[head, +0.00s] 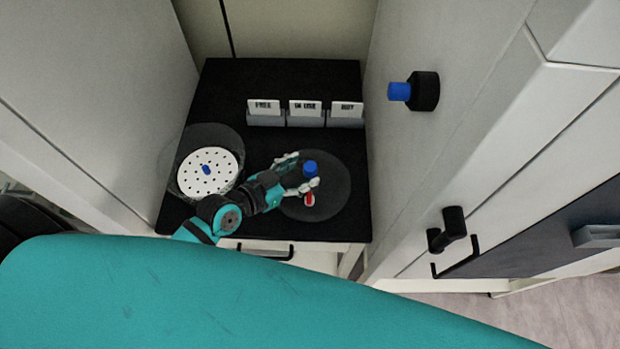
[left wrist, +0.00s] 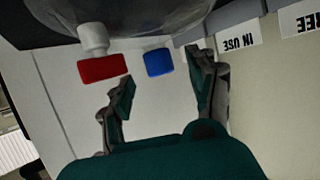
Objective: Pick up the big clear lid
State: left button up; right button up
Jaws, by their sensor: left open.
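The big clear lid (head: 335,190) looks like a dark see-through disc on the right of the black tabletop. It has a blue knob (head: 310,168) and a red-tipped fitting (head: 309,199). My left gripper (head: 302,172) is open over the lid, its fingers spread near the blue knob. In the left wrist view, the lid's greyish curved body (left wrist: 130,15) fills the top. The blue knob (left wrist: 159,62) shows between and beyond the open fingertips (left wrist: 165,82), with the red part (left wrist: 103,68) to its left. Contact is not visible. My right gripper is not in view.
A clear round piece with a white perforated plate (head: 222,172) lies left on the black tabletop (head: 225,85). Sign holders (head: 305,118) stand behind the lid. Pale cabinet walls rise on both sides; a blue-tipped black knob (head: 420,91) sticks out at right.

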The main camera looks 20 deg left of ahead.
aim_at(305, 172)
pick_arm(q)
jog(key=x, duration=0.3)
jog(key=shift+w+d+f, duration=0.15)
jog(key=shift+w+f, duration=0.1)
jog(key=shift+f, duration=0.1)
jog(key=c, duration=0.8)
jog(key=shift+f, duration=0.1)
grip_shut()
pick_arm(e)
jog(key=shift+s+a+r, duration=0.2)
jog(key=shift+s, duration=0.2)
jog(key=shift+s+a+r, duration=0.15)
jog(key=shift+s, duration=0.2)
